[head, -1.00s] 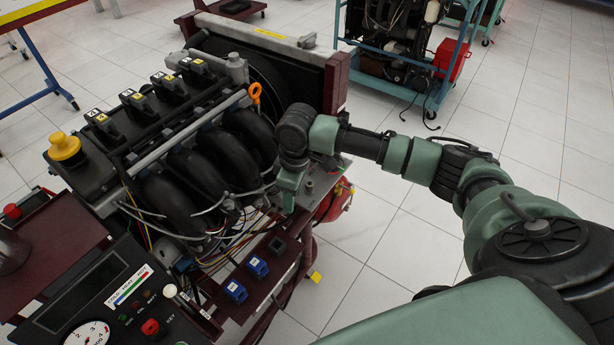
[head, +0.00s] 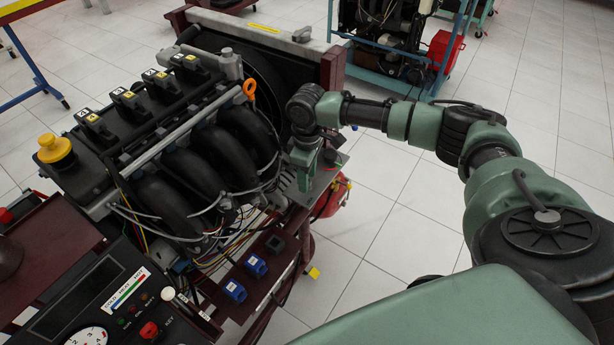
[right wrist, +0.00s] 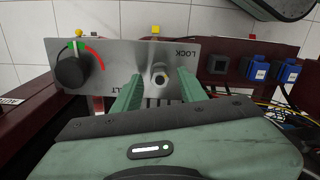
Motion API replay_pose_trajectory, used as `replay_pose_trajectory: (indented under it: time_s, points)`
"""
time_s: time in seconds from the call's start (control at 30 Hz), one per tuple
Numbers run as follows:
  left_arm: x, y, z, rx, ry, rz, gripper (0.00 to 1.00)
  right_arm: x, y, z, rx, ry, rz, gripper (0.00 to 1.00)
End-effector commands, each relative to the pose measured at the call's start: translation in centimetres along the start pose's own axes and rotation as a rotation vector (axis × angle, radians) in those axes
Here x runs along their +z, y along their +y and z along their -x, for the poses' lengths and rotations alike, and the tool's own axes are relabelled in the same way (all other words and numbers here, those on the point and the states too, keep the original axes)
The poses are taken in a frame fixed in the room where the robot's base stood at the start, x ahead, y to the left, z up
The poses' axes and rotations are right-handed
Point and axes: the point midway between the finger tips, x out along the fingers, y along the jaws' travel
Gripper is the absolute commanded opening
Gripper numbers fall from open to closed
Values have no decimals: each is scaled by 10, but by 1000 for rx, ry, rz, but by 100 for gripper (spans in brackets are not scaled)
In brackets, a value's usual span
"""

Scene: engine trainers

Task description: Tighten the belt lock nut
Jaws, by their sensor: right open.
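The belt lock nut (right wrist: 160,76) is a small metal hex nut by the word LOCK on a bare metal plate (right wrist: 211,52) in the right wrist view. My right gripper (right wrist: 160,88) is open, its two green fingers left and right of the nut in the picture. I cannot tell whether the fingertips reach around the nut or stop short of it. In the head view my right gripper (head: 304,178) points down over the metal plate (head: 328,177) at the engine's side and hides the nut there. My left gripper is not in view.
A black knob (right wrist: 72,68) with a green and red arc sits on the same plate. Blue sockets (head: 255,265) and loose wires lie nearby. The engine (head: 200,140) stands close left of the gripper. Open tiled floor (head: 390,235) lies right of the stand.

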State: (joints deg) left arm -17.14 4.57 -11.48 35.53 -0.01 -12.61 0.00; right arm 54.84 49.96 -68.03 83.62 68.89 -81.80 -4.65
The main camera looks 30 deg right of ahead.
Motion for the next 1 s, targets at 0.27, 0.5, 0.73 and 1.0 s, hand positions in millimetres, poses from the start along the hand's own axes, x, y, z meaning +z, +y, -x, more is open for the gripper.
replay_pose_trajectory:
  time_s: [0.27,0.5,0.73,1.0]
  points:
    - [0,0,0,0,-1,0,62,0,0,-4,1,0,0,42]
    - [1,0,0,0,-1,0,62,0,0,-4,1,0,0,0]
    - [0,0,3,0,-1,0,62,0,0,-3,0,0,-9,0]
    - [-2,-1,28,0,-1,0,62,0,-1,1,-2,-1,-113,0]
